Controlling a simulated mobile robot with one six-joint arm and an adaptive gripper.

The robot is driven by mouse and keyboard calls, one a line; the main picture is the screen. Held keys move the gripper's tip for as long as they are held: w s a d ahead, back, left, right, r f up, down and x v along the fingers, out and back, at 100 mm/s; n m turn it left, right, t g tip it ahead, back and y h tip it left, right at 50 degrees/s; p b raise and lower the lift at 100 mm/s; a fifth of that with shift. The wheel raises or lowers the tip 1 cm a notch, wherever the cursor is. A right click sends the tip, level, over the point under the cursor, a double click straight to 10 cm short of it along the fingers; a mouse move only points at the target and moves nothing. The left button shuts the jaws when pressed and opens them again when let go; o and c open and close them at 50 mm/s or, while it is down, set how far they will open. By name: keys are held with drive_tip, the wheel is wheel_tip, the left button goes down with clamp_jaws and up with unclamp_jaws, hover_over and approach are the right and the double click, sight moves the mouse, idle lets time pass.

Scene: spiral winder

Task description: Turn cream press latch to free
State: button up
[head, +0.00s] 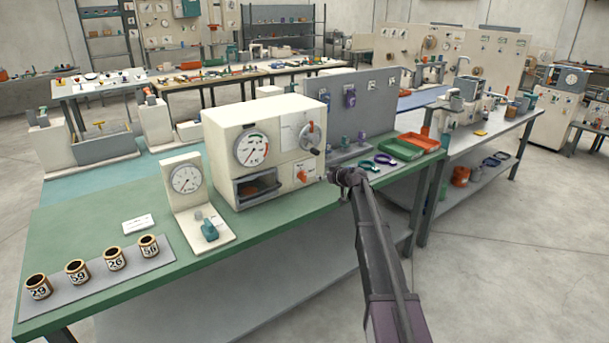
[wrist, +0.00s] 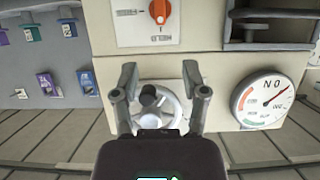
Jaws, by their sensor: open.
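The cream press (head: 262,150) stands on the green bench in the head view. An orange rotary knob (head: 301,175), which looks like its latch, sits low on the right of its front. In the wrist view, the orange knob (wrist: 159,11) is at the top edge on a white plate with small symbols; its exact setting is hard to read. My gripper (wrist: 160,76) is open and empty. Its fingers appear on either side of a pale handwheel (wrist: 165,105) with a dark grip, below the knob in that picture. Contact cannot be told. In the head view, my gripper (head: 338,176) is beside the press's right front.
The press's gauge (head: 252,147) and open slot are left of the knob. A smaller dial stand (head: 186,180) and several numbered cups stand further left. A grey tool panel (head: 352,100), green tray (head: 399,149) and orange tray (head: 421,141) are at right.

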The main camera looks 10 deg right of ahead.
sight(305, 174)
drive_tip(key=shift+w+f, duration=0.1)
drive_tip(key=b+x, duration=0.4)
drive_tip(key=x, duration=0.7)
drive_tip(key=shift+w+a+f+b, duration=0.1)
drive_tip(key=shift+w+f+b, duration=0.05)
drive_tip(key=shift+w+b, duration=0.15)
drive_tip(key=shift+b+x, duration=0.35)
drive_tip(key=shift+x, duration=0.6)
drive_tip(key=shift+a, duration=0.15)
clamp_jaws()
